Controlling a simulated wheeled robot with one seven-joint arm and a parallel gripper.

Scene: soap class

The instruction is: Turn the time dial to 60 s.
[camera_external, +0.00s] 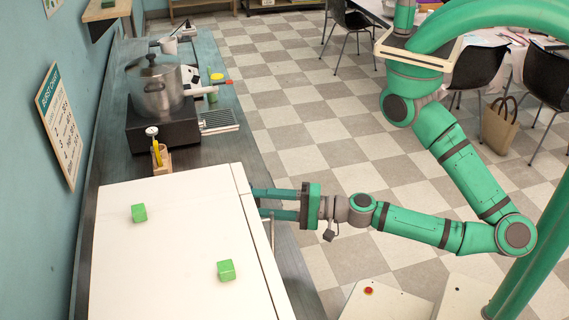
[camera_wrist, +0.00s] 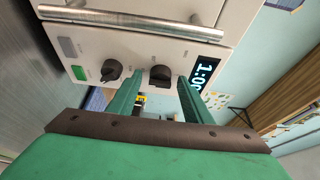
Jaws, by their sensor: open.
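A white box-shaped appliance (camera_external: 180,245) stands on the counter; its front faces my arm and is hidden in the external view. In the wrist view its front panel (camera_wrist: 128,50) shows two dark dials, one at left (camera_wrist: 111,71) and one nearer the display (camera_wrist: 160,76). Their labels are too small to read. My gripper (camera_external: 258,203) reaches the appliance front in the external view.
A grey and a green button (camera_wrist: 78,73) sit beside the dials, and a metal handle (camera_wrist: 130,18) runs along the door. A pot (camera_external: 158,88) stands on a dark stove behind.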

